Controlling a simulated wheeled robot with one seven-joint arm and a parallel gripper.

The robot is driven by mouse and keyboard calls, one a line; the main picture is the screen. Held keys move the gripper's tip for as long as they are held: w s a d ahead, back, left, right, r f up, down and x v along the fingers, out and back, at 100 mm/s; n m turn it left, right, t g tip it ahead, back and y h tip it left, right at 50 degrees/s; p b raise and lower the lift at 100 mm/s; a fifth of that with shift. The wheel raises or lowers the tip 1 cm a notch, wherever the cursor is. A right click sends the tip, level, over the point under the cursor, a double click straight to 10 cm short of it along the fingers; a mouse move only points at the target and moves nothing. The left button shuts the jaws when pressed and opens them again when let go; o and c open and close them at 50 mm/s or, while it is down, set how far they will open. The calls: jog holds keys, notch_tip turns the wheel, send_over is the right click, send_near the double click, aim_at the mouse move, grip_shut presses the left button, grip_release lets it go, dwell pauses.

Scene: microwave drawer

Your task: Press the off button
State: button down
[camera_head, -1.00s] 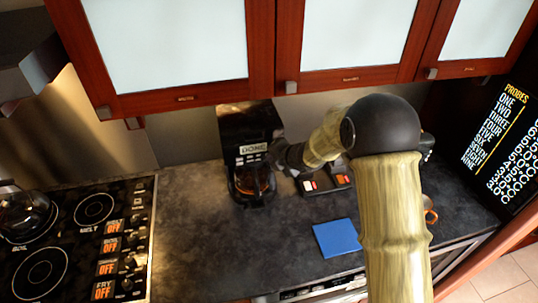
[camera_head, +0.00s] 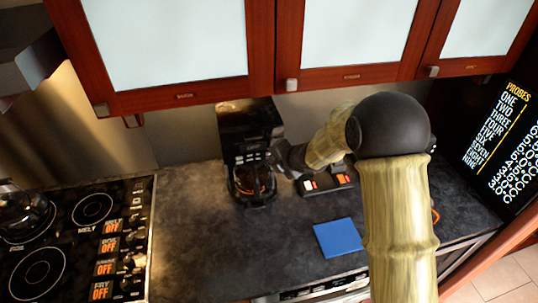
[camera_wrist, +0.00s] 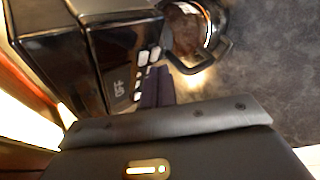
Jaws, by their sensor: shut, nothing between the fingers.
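The black coffee maker (camera_head: 245,130) stands on the counter against the back wall, with a glass carafe (camera_head: 252,183) in its lower part. In the wrist view, the coffee maker (camera_wrist: 125,50) shows its front panel at an angle, with several small pale buttons (camera_wrist: 148,56) and faint letters that look like OFF. I cannot tell which button is the off button. My gripper (camera_head: 274,156) is at the right side of the coffee maker's front. In the wrist view its dark fingers (camera_wrist: 157,75) are shut and empty, with their tips close by the buttons. I cannot tell whether they touch.
A dark tray with small coloured items (camera_head: 325,181) sits right of the coffee maker. A blue square (camera_head: 338,237) lies on the counter (camera_head: 200,230). A stove (camera_head: 75,240) is at left. Cabinets (camera_head: 350,50) hang above. The carafe's handle (camera_wrist: 205,60) is close to my fingers.

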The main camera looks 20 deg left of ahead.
jog(key=s+d+b, duration=0.1)
jog(key=s+b, duration=0.1)
jog(key=s, duration=0.1)
jog(key=s+d+b, duration=0.1)
jog(key=shift+s+d+b, duration=0.2)
jog(key=shift+d+b, duration=0.1)
jog(key=shift+b, duration=0.05)
dwell(0.7)
